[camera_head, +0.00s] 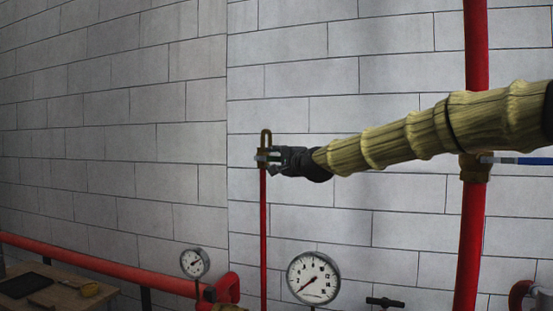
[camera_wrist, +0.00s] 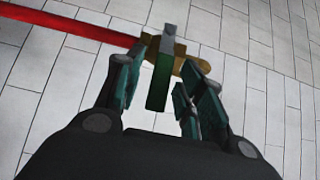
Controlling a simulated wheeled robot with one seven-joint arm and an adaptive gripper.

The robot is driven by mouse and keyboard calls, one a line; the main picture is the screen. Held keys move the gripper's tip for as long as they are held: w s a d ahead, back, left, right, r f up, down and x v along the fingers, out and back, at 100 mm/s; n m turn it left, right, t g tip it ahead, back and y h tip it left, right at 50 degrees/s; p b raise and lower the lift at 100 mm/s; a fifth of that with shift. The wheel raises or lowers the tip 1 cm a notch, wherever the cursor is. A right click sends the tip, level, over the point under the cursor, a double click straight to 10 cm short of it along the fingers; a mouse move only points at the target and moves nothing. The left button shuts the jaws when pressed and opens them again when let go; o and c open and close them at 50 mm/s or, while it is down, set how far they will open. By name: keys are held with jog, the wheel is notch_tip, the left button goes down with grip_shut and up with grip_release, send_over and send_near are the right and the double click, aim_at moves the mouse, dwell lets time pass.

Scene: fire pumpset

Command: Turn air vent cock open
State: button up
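The air vent cock shows in the wrist view as a brass body (camera_wrist: 181,52) with a grey and green lever (camera_wrist: 161,78), at the end of a thin red pipe (camera_wrist: 70,22). In the head view the thin red pipe (camera_head: 263,230) rises upright along the wall, with a bent brass tube (camera_head: 266,134) at its top. My gripper (camera_head: 265,157) is at the cock, just below the bend. In the wrist view my gripper (camera_wrist: 158,83) is open, with a finger on each side of the lever and gaps visible. Its fingers partly hide the cock in the head view.
A thick red pipe (camera_head: 471,235) with a brass valve (camera_head: 474,168) and blue lever (camera_head: 533,161) stands at the right. Two gauges, a small one (camera_head: 194,263) and a larger one (camera_head: 313,278), sit below. A wooden table (camera_head: 70,297) is at lower left. The upper left is bare wall.

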grip_shut()
jog(key=shift+r, duration=0.15)
